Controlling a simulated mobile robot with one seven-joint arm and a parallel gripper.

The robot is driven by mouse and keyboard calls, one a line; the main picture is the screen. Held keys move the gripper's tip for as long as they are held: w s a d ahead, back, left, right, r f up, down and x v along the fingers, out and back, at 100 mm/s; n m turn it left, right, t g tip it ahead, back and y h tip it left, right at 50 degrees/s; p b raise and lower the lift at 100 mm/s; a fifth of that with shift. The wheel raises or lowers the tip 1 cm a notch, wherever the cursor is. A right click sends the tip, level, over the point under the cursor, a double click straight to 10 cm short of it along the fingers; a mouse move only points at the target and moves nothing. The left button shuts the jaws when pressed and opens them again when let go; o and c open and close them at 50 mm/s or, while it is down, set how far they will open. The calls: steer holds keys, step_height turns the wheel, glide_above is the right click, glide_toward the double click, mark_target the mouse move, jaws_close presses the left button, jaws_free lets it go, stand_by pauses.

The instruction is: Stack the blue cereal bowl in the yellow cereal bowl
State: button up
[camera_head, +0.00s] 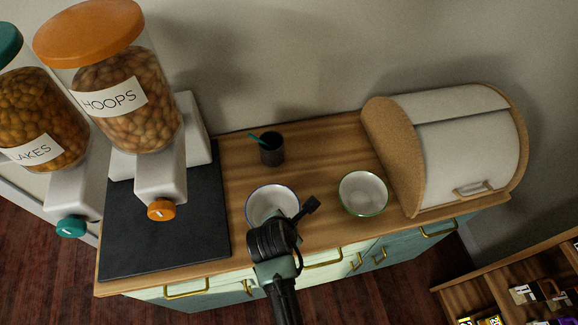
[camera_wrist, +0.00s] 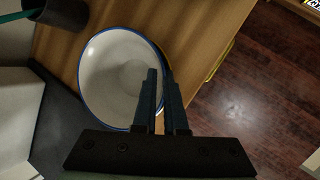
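The blue-rimmed white bowl (camera_head: 268,202) is at the front of the wooden counter, and it fills the middle of the wrist view (camera_wrist: 110,72). My gripper (camera_head: 288,222) is over its front right side. In the wrist view the two fingers (camera_wrist: 160,72) are close together at the rim, one inside the bowl and one outside, with the rim between them. They look shut on it. I cannot tell whether the bowl is lifted. A separate white bowl with a green rim (camera_head: 363,193) stands to the right, empty.
A bread box (camera_head: 465,150) stands right of the green-rimmed bowl. A dark cup with a teal stick (camera_head: 271,150) is behind the blue bowl. Cereal dispensers (camera_head: 115,90) stand at left, by a black mat (camera_head: 165,235). The counter's front edge is close to both bowls.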

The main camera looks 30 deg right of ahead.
steer(key=o, duration=0.3)
steer(key=shift+a+f, duration=0.1)
steer(key=shift+f, duration=0.15)
steer(key=shift+s, duration=0.1)
steer(key=shift+r, duration=0.1)
steer(key=w+v, duration=0.1)
steer(key=v, duration=1.2)
steer(key=w+a+r+m+t, duration=0.1)
steer(key=w+r+m+t, duration=0.3)
steer(key=r, duration=0.7)
steer(key=w+a+r+m+t, duration=0.2)
steer(key=w+r+m+t, duration=0.3)
steer(key=r, duration=0.6)
steer(key=w+a+r+m+t, duration=0.1)
steer(key=w+r+t, duration=0.4)
steer(key=r, duration=0.6)
steer(key=s+a+r+m+t+y, duration=0.1)
steer(key=s+a+r+m+t, duration=0.1)
steer(key=r, duration=0.7)
steer(key=s+a+r+m+t+y, duration=0.1)
steer(key=s+r+m+t, duration=0.3)
steer(key=r, duration=0.5)
steer(key=s+a+r+m+t+y, duration=0.2)
steer(key=s+a+r+m+t, duration=0.1)
steer(key=r, duration=0.6)
steer(key=shift+s+r, duration=0.25)
steer(key=shift+s, duration=0.15)
